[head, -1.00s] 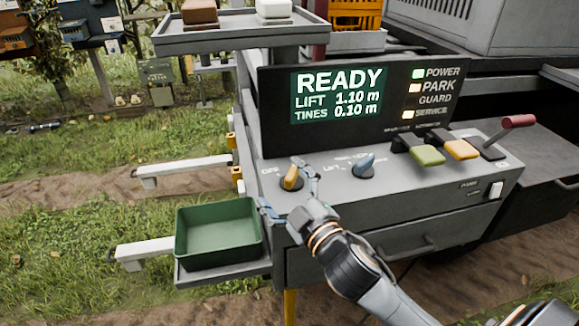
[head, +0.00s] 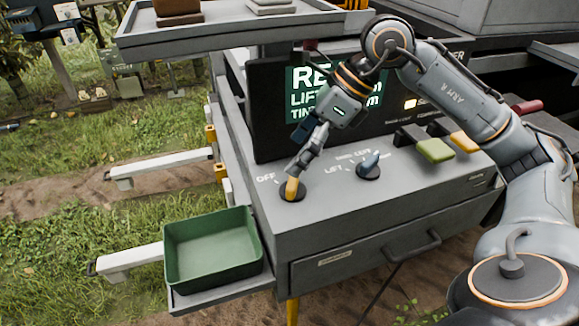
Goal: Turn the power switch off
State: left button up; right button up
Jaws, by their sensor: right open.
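The yellow rotary switch (head: 292,188) sits on a dark round base at the left of the grey console top, beside a printed OFF label. It stands nearly upright in the picture, not turned towards the label. My right gripper (head: 294,169) points down right over this switch, its open fingers at the knob's upper end. I cannot tell whether they touch it. The dark display (head: 308,92) is lit, and my right arm hides much of its text and most of the indicator lamps. My left gripper is not in view.
Green (head: 435,150) and yellow (head: 465,141) levers are farther right. A green bin (head: 212,250) sits on the left side shelf. A grey shelf (head: 225,32) overhangs the back.

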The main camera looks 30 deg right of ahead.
jog(key=h, duration=0.2)
send_near(298, 179)
notch_tip(298, 179, up, 3)
jog(key=shift+m+h, duration=0.3)
jog(key=shift+m, duration=0.1)
jog(key=x, duration=0.4)
jog(key=p+x, duration=0.1)
jog(key=x, duration=0.2)
jog(key=s+x, duration=0.1)
jog(key=x, duration=0.3)
jog(key=shift+w+a+f+p, duration=0.1)
jog(key=shift+a+f+p, duration=0.1)
jog(key=shift+f+p, duration=0.25)
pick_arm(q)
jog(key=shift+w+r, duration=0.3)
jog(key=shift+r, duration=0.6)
pick_arm(e)
jog(key=c, duration=1.2)
jog(key=shift+o, duration=0.2)
